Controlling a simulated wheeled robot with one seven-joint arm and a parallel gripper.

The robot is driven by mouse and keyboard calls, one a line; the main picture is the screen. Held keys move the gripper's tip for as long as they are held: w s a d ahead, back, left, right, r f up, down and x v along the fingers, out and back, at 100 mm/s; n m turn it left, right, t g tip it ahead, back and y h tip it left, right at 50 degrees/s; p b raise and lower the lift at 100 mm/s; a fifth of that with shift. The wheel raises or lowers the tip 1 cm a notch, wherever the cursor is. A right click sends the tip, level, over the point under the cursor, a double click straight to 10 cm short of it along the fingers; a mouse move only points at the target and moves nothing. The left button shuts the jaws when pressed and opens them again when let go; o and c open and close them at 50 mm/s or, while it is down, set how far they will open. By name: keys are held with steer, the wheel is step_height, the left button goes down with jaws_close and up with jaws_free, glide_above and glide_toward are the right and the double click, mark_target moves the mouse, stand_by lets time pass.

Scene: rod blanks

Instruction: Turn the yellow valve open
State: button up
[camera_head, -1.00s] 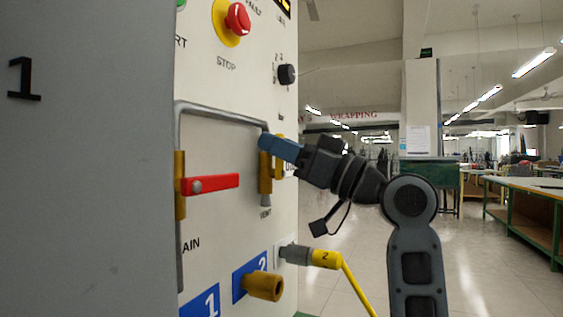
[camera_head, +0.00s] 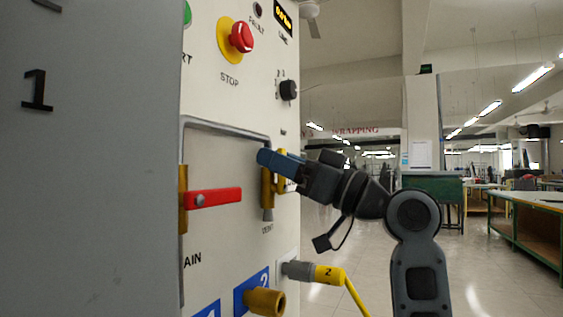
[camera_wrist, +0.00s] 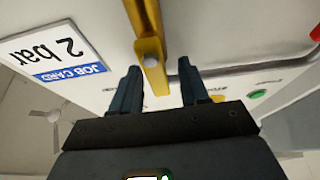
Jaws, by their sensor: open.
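The yellow valve (camera_head: 281,158) is on the panel's right part, on the brass valve body (camera_head: 267,188) of a grey pipe. Its handle is partly hidden behind my gripper in the head view. In the wrist view the yellow handle (camera_wrist: 153,72) reaches down between my two fingers, with a gap on both sides. My gripper (camera_wrist: 158,85) is open around the handle. In the head view the blue fingers of my gripper (camera_head: 270,158) overlap the valve; contact cannot be told there.
A red lever (camera_head: 214,198) is to the left on the panel. A red stop button (camera_head: 241,37) and black knob (camera_head: 288,90) are above. A plug with yellow cable (camera_head: 328,275) and a brass port (camera_head: 264,301) are below. A "2 bar" job card (camera_wrist: 55,52) is beside the handle.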

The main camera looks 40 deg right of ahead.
steer(key=v, duration=0.8)
stand_by(0.6)
